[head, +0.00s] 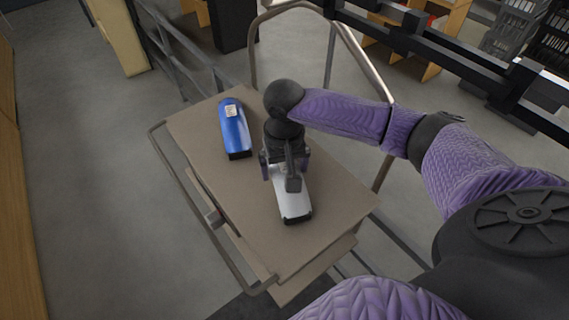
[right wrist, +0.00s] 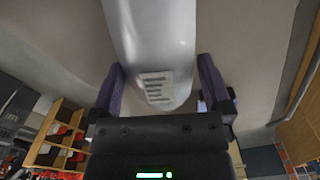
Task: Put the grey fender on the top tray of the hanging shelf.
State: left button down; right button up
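The gripper hides part of the fender in the head view. My left gripper is not in view.
A blue fender (head: 234,130) with a white label lies on the same tray, to the left of the grey one. The tray's near right part is clear. Wooden shelving (right wrist: 62,135) stands beyond.

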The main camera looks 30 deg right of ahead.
aim_at(284, 166)
notch_tip(284, 166, up, 12)
jog(key=shift+r, duration=0.15)
dwell(0.4)
